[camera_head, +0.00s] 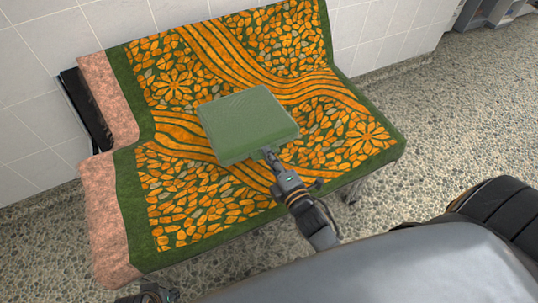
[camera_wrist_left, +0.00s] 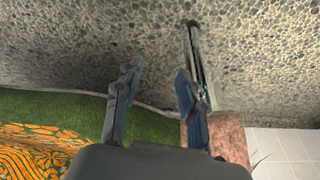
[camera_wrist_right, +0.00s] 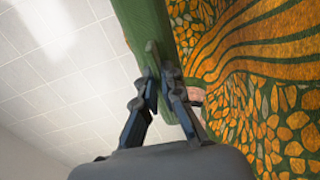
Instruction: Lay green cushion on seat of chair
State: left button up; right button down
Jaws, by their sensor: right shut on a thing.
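The green cushion (camera_head: 248,122) is a flat square pad, held in front of the backrest and over the rear part of the chair's seat in the head view. The wide chair (camera_head: 205,205) has an orange and green patterned cover, with pink at its left end. My right gripper (camera_head: 268,154) is shut on the cushion's near edge. In the right wrist view its fingers (camera_wrist_right: 160,82) pinch the green edge. Whether the cushion touches the seat I cannot tell. My left gripper (camera_head: 148,292) is low at the front left; in its wrist view the fingers (camera_wrist_left: 157,82) are apart and empty.
A white tiled wall (camera_head: 120,25) stands behind the chair. A dark panel (camera_head: 85,110) shows behind the backrest's left side. The pebbled floor (camera_head: 450,130) is open to the right. The seat's front and both sides are bare of objects.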

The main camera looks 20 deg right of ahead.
pick_arm(q)
jog(key=w+b+v, duration=0.2)
jog(key=b+v, duration=0.2)
jog(key=v, duration=0.8)
pick_arm(e)
jog(key=f+b, duration=0.1)
jog(key=f, duration=0.3)
jog(key=f+b, duration=0.1)
jog(key=f, duration=0.1)
jog(key=shift+s+f+b, duration=0.35)
jog(key=shift+f, duration=0.05)
jog(key=shift+s+f+b, duration=0.1)
jog(key=shift+f+b, duration=0.55)
jog(key=shift+f, duration=0.3)
jog(key=shift+s+f+b, duration=0.1)
jog(key=shift+f+b, duration=0.5)
jog(key=shift+f, duration=0.35)
pick_arm(q)
jog(key=w+d+r+t+h, duration=0.1)
jog(key=w+d+r+t, duration=0.2)
jog(key=w+r+t, duration=0.2)
jog(key=w+d+r+t+h, duration=0.2)
jog(key=w+r+t, duration=0.3)
jog(key=w, duration=0.5)
jog(key=shift+w+d+r+m+t, duration=0.2)
jog(key=shift+d+r+m+t, duration=0.15)
jog(key=shift+t, duration=0.75)
pick_arm(e)
jog(key=shift+f, duration=0.3)
